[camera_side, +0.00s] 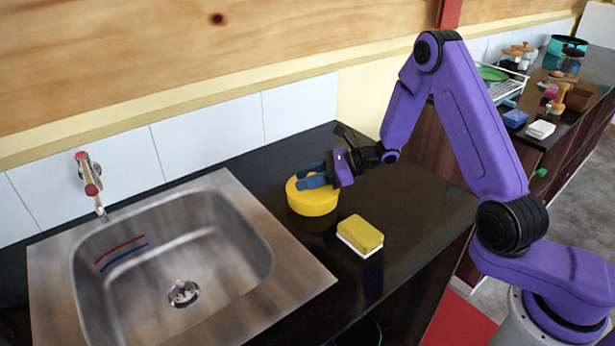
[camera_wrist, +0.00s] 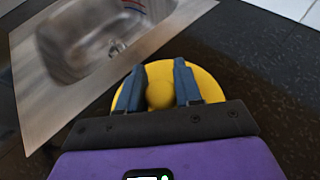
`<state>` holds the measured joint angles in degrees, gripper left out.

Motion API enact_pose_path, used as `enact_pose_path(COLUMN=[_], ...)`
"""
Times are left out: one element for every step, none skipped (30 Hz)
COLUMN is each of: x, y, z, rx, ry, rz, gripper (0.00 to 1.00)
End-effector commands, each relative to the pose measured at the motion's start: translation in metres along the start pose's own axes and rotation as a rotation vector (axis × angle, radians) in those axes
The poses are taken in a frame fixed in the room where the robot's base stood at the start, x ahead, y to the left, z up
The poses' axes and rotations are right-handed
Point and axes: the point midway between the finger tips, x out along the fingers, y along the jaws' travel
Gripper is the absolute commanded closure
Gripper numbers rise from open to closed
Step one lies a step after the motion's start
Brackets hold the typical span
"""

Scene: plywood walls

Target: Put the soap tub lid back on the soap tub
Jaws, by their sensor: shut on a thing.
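The yellow round soap tub (camera_side: 313,204) stands upright on the black counter, right of the sink. My gripper (camera_side: 308,177) is directly over its top, with blue fingers reaching in from the right. In the wrist view, the yellow lid (camera_wrist: 208,86) is a round disc with a ball-shaped knob (camera_wrist: 160,96). My gripper (camera_wrist: 159,70) is shut on this knob, one finger on each side. In the side view the lid and tub look like one yellow shape. I cannot make out a seam or gap between them, and the fingers hide part of the top.
A yellow sponge with a white underside (camera_side: 361,236) lies on the counter, in front and to the right of the tub. The steel sink (camera_side: 310,281) with a tap (camera_side: 91,184) is at the left. The tiled wall (camera_side: 299,108) runs behind. Counter to the tub's right is clear.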

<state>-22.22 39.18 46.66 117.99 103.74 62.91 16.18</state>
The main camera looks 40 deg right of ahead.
Motion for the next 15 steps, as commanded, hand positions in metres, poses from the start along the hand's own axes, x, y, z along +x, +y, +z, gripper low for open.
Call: enact_pose_path(x=[0.0002, 0.0001, 0.0001, 0.0001, 0.0001, 0.0000, 0.0000, 0.0000, 0.0000, 0.0000, -0.0001, -0.0003, -0.0007, -0.0012, -0.0045], y=[-0.0001, -0.0001, -0.0002, -0.0001, -0.0001, -0.0001, -0.0001, -0.0001, -0.0001, -0.0001, -0.0001, -0.0001, -0.0002, -0.0002, -0.0008], z=[-0.0001, 0.0000, 0.0000, 0.0000, 0.0000, 0.0000, 0.0000, 0.0001, 0.0001, 0.0001, 0.0003, 0.0009, 0.0018, 0.0031, 0.0035], rx=[-0.001, -0.001, -0.001, -0.001, -0.001, -0.001, 0.000, 0.000, 0.000, 0.000, 0.000, -0.001, -0.001, -0.001, 0.000], ry=[-0.001, -0.001, 0.000, 0.000, 0.000, 0.000, 0.000, 0.000, 0.000, 0.000, 0.000, 0.000, -0.001, -0.001, 0.000], rz=[0.000, 0.000, 0.000, 0.000, 0.000, 0.000, 0.000, 0.000, 0.000, 0.000, 0.000, 0.000, 0.000, -0.001, -0.002], gripper=[0.56, 0.46, 0.40, 0.40, 0.40, 0.40, 0.40, 0.40, 0.40, 0.40, 0.40, 0.40, 0.40, 0.40, 0.40])
